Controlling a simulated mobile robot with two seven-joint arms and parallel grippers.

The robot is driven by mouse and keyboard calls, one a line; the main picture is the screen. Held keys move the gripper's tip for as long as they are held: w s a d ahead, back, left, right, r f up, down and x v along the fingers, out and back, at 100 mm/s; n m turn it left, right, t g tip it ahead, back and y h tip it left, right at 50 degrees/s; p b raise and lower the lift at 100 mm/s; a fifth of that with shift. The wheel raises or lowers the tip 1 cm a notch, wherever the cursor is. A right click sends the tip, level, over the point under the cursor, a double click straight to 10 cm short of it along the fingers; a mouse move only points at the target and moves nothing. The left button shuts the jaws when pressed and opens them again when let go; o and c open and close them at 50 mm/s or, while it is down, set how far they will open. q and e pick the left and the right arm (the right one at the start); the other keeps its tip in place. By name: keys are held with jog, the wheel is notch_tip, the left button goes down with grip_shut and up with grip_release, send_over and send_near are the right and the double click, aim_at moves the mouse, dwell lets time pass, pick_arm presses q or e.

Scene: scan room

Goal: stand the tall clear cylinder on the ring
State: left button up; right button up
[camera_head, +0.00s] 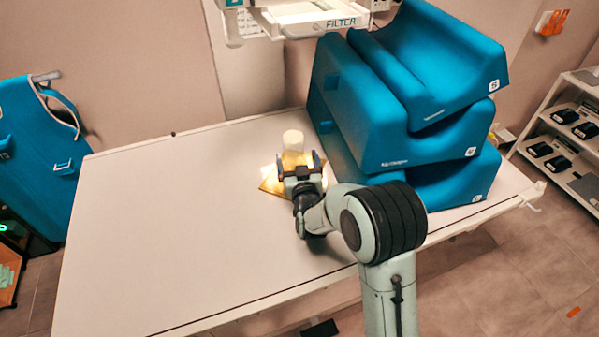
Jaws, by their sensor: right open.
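A pale, clear-looking cylinder (293,141) stands upright on the table, just beyond my right gripper. A flat yellow piece (268,184) lies under or around its foot, partly hidden by the gripper. I cannot make out a separate ring, nor whether the cylinder rests on the yellow piece or behind it. My right gripper (300,163) is open, its two fingers pointing toward the cylinder, one on each side of its lower part as seen from here. I cannot tell whether they touch it. My left gripper is not in view.
The white table (170,240) is clear on its left and front. Stacked blue cushions (400,110) stand close on the right. A shelf (560,140) stands at far right.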

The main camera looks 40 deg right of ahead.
jog(key=v, duration=0.4)
jog(key=shift+f, duration=0.1)
dwell(0.5)
